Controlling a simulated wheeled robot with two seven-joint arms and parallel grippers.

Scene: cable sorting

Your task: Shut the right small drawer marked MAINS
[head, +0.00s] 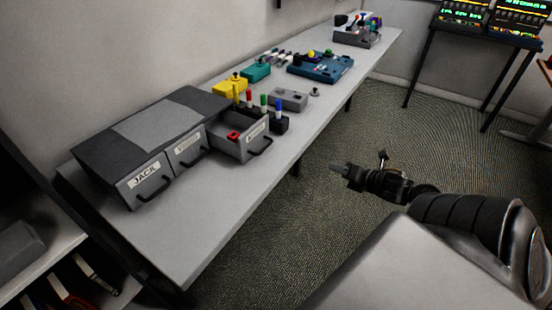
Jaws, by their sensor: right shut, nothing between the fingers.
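A dark grey drawer cabinet (150,130) with a lighter top panel stands on the near left of a long table. Its right small drawer (241,144) is pulled out toward the table's front edge, with a dark handle (261,147), a label too small to read surely, and a red item (233,135) inside. The left drawer marked JACK (146,180) and the middle drawer (188,149) are shut. My right gripper (338,169) is shut and empty, off the table over the carpet, to the right of the open drawer and apart from it. My left gripper is not in view.
The grey table (190,225) has bare room in front of the cabinet. Several coloured markers (264,104) stand in a dark holder beside the open drawer. A grey box (288,98), a yellow device (230,87) and a blue device (321,67) stand farther back. A dark shelf is at lower left.

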